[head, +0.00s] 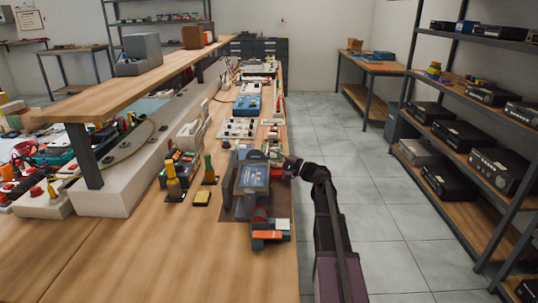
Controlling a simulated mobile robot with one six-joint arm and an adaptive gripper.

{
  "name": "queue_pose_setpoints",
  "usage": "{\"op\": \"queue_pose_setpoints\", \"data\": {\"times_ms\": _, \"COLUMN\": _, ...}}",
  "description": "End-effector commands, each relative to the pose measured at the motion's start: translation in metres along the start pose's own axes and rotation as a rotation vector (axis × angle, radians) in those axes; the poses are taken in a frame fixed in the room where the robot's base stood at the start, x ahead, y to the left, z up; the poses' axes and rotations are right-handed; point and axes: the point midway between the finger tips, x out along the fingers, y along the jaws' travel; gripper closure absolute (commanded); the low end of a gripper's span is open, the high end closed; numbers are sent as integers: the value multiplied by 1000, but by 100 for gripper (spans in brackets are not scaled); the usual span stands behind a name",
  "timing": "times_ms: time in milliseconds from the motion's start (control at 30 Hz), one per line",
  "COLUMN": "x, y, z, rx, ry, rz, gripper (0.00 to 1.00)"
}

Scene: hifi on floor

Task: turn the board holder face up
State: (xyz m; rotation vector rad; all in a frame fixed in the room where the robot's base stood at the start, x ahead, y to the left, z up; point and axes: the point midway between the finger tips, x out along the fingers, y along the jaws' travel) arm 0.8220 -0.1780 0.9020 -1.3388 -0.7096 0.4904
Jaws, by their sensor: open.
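What looks like the board holder (252,177) is a dark grey frame with a blue face showing, at the near right edge of the workbench. It appears tilted, but I cannot tell which way its face is turned. My arm comes up from the lower right and bends left over the bench edge. My gripper (283,168) is open at the right side of the holder. The fingertips are small and dark here, and I cannot tell whether they touch it.
A red and orange item (266,234) lies just in front of the holder. Several devices line the bench behind. The near bench top (160,260) is clear. Shelves (470,140) stand right, across open floor (375,215).

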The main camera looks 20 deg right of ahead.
Motion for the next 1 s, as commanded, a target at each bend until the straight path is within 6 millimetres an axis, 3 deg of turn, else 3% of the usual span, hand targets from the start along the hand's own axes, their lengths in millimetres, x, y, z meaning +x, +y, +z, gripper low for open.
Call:
{"op": "queue_pose_setpoints", "data": {"times_ms": 200, "x": 15, "y": 0, "z": 0, "rx": 0, "ry": 1, "rz": 0, "gripper": 43}}
{"op": "queue_pose_setpoints", "data": {"times_ms": 567, "x": 16, "y": 0, "z": 0, "rx": 0, "ry": 2, "rz": 0, "gripper": 43}}
{"op": "queue_pose_setpoints", "data": {"times_ms": 700, "x": 16, "y": 0, "z": 0, "rx": -1, "ry": 2, "rz": 0, "gripper": 85}}
{"op": "queue_pose_setpoints", "data": {"times_ms": 767, "x": 16, "y": 0, "z": -1, "rx": -1, "ry": 2, "rz": 0, "gripper": 100}}
{"op": "queue_pose_setpoints", "data": {"times_ms": 1000, "x": 16, "y": 0, "z": -1, "rx": -1, "ry": 2, "rz": 1, "gripper": 100}}
